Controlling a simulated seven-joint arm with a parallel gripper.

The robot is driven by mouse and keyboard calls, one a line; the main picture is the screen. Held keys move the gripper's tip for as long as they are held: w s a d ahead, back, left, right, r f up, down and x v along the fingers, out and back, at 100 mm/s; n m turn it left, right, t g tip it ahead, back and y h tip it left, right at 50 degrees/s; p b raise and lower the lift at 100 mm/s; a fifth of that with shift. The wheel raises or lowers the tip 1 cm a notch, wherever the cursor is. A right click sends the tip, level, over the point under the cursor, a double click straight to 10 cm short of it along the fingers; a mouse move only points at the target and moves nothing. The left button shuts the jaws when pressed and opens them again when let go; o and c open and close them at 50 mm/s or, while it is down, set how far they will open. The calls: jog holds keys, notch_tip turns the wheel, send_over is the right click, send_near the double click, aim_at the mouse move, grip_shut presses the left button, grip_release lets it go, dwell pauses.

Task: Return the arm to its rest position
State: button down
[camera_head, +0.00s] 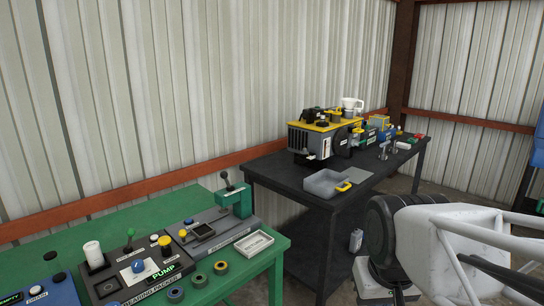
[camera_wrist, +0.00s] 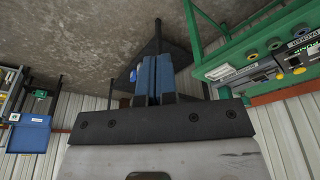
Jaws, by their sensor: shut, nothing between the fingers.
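My gripper (camera_wrist: 153,80) shows in the wrist view, its two blue-padded fingers shut together with nothing between them. The fingers point toward bare concrete floor and a dark shape behind them that I cannot make out for sure. Nothing touches the fingers. In the head view my white arm (camera_head: 455,245) is folded at the lower right, to the right of the black table. I cannot make out the gripper in the head view.
A green bench (camera_head: 110,222) with control panels stands at the lower left; it also shows in the wrist view (camera_wrist: 240,45). A black table (camera_head: 290,185) carries a yellow-topped machine (camera_head: 320,137) and a grey tray (camera_head: 325,183). A blue bin (camera_wrist: 28,135) hangs left in the wrist view.

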jog(key=shift+s+d+f, duration=0.2)
jog(key=shift+s+f, duration=0.05)
jog(key=shift+s, duration=0.25)
jog(key=shift+s+d+f, duration=0.15)
jog(key=shift+s+f, duration=0.05)
jog(key=shift+s, duration=0.3)
jog(key=shift+s+d+f, duration=0.2)
jog(key=shift+s+f, duration=0.05)
jog(key=shift+s, duration=0.25)
jog(key=shift+w+r, duration=0.1)
jog(key=w+a+r+n, duration=0.1)
jog(key=w+a+r, duration=0.1)
jog(key=w+a, duration=0.55)
jog(key=w+a+r+n+g, duration=0.15)
jog(key=w+a, duration=0.35)
jog(key=w, duration=0.6)
jog(key=w+a+r+n, duration=0.2)
jog(key=w+a, duration=0.5)
jog(key=w, duration=0.3)
jog(key=w+a+f+n, duration=0.1)
jog(key=w+a+f, duration=0.3)
jog(key=a, duration=0.7)
jog(key=w+a+f+n, duration=0.2)
jog(key=w+a+f, duration=0.2)
jog(key=a, duration=0.8)
jog(key=w+a+f+n+g, duration=0.1)
jog(key=w+a+f, duration=0.3)
jog(key=w+a, duration=0.3)
jog(key=a, duration=0.5)
jog(key=shift+f, duration=0.15)
